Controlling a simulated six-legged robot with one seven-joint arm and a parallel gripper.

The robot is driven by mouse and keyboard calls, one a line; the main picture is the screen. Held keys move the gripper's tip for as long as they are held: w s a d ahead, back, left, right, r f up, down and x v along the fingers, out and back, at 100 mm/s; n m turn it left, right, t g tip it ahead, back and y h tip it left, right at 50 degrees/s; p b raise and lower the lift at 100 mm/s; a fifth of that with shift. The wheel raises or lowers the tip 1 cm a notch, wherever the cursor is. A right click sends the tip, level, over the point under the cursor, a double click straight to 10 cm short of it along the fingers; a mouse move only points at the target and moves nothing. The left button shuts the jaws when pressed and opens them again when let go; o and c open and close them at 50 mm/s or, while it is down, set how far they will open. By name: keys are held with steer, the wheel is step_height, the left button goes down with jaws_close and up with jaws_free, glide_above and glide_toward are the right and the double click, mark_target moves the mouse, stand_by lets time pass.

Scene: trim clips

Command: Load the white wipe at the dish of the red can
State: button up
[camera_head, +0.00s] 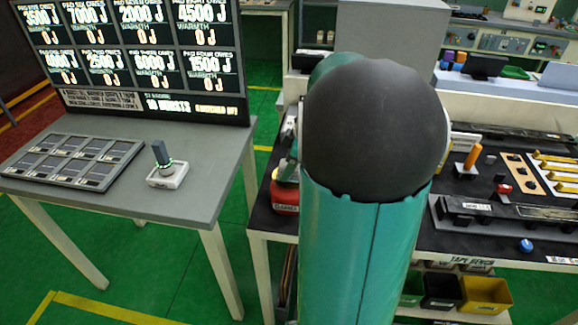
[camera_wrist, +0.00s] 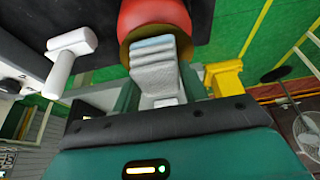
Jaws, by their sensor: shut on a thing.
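The red can (camera_wrist: 153,12) is at the top of the wrist view, with a brass-coloured dish (camera_wrist: 126,48) around its near end. My gripper (camera_wrist: 160,98) is shut on the white wipe (camera_wrist: 155,68), a pale folded pad with a bluish edge. The wipe overlaps the dish in this view; whether it touches the dish cannot be told. In the head view the red can (camera_head: 284,196) stands at the left end of the dark bench, partly hidden by my arm. My gripper and the wipe are hidden there.
In the wrist view a white T-shaped piece (camera_wrist: 68,58) is left of the can and a yellow block (camera_wrist: 224,76) is right. In the head view a grey table (camera_head: 205,150) with a screen stands left, and clips and fixtures crowd the bench (camera_head: 460,215) right.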

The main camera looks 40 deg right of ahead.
steer(key=shift+r, duration=3.25)
